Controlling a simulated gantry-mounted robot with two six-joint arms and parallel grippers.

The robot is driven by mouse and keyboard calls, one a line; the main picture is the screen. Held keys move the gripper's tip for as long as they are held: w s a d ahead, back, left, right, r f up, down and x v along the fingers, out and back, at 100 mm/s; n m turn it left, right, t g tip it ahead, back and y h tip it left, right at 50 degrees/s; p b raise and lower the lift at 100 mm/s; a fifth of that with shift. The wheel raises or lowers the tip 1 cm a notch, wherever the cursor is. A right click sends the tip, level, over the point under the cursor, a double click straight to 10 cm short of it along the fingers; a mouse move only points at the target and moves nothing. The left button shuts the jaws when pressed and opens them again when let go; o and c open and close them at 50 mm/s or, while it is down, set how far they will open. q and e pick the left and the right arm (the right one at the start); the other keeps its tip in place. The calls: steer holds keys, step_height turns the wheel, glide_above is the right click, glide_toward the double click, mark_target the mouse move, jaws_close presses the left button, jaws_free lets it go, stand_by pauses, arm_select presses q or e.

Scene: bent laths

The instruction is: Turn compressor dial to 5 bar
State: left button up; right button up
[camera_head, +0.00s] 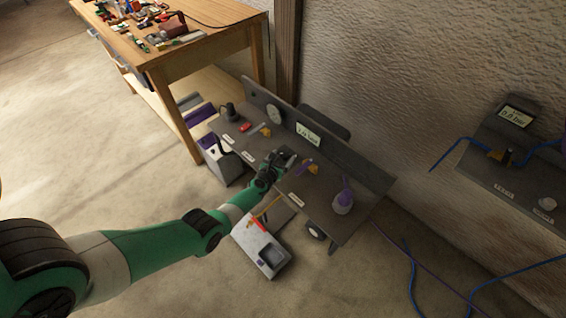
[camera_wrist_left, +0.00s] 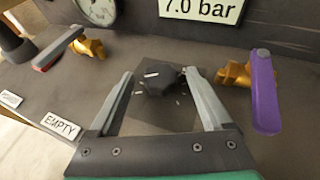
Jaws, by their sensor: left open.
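The black dial (camera_wrist_left: 160,80), a faceted knob with white marks around it, sits on a dark plate on the grey compressor panel (camera_head: 232,128). My left gripper (camera_wrist_left: 160,74) is open, with one finger on each side of the dial; the right finger's tip is very close to it, and I cannot tell whether they touch. In the head view my left gripper (camera_head: 285,158) is over the middle of the panel and hides the dial. The display (camera_wrist_left: 200,9) behind the dial reads 7.0 bar. My right gripper is not in view.
A purple-handled brass valve (camera_wrist_left: 265,92) stands right of the dial, and a red-grey lever valve (camera_wrist_left: 60,48) stands left. A round gauge (camera_wrist_left: 96,8) is at the back. A wooden workbench (camera_head: 205,45) with tools and a second panel (camera_head: 483,170) with blue hoses stand apart.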

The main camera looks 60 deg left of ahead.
arm_select(q)
steer(key=shift+w+a+f, duration=0.15)
steer(key=shift+w+a, duration=0.05)
steer(key=shift+w, duration=0.1)
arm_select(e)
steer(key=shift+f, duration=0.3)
arm_select(q)
jaws_close()
